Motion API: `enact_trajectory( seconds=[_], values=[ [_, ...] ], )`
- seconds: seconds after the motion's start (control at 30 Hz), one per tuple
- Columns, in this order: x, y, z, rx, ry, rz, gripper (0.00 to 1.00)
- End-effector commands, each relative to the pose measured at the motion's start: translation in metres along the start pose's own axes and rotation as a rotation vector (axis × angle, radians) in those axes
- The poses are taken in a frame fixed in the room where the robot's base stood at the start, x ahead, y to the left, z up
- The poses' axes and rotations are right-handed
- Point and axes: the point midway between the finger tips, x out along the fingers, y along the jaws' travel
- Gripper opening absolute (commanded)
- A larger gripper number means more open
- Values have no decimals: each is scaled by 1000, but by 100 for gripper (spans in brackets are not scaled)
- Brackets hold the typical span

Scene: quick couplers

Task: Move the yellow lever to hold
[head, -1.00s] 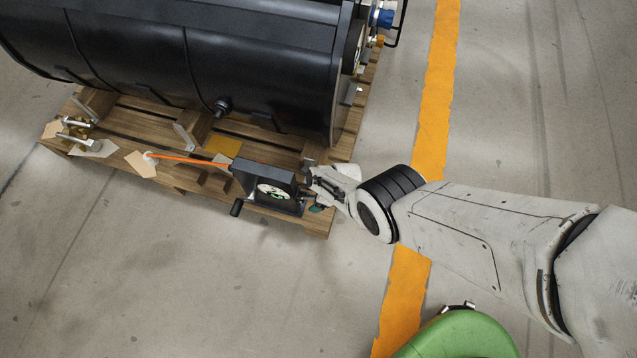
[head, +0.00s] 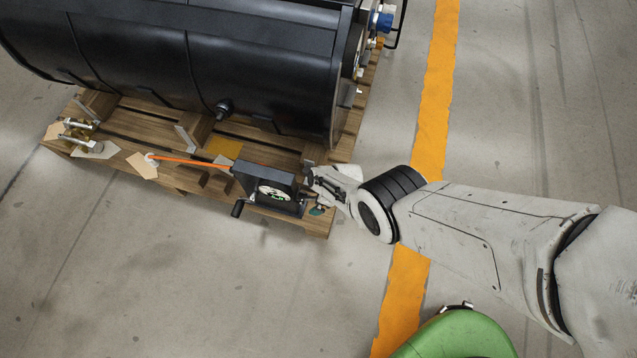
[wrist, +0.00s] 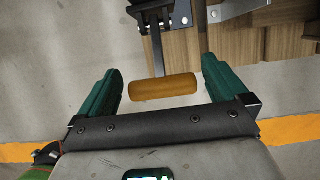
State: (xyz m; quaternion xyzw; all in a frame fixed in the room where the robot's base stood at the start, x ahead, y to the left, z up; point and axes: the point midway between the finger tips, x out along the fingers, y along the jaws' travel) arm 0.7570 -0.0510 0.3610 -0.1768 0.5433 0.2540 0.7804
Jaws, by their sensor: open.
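The yellow lever shows in the wrist view as an ochre cylindrical grip (wrist: 164,88) on a dark shaft (wrist: 156,50) that runs up to a dark bracket. My gripper (wrist: 162,68) is open, with one green-padded finger on each side of the grip. The grip lies crosswise between the fingers, with gaps at both ends. In the head view my gripper (head: 313,196) is beside the right side of a black box with a round dial (head: 273,191). The lever cannot be made out clearly there.
The black box sits at the front edge of a wooden pallet (head: 320,222). A large black tank (head: 150,50) lies behind it. An orange rod (head: 188,160) extends left from the box. A dark crank handle (head: 237,208) sticks out in front. The floor in front is clear.

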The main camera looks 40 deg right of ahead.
Motion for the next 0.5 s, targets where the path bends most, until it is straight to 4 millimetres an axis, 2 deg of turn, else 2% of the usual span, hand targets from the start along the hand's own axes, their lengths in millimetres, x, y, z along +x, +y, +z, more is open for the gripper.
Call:
enact_trajectory(
  seconds=[0.03, 0.5],
  values=[
    [-12, 0, 2, 1, 0, 0, 100],
    [-69, 0, 2, 0, 1, 0, 100]
  ],
)
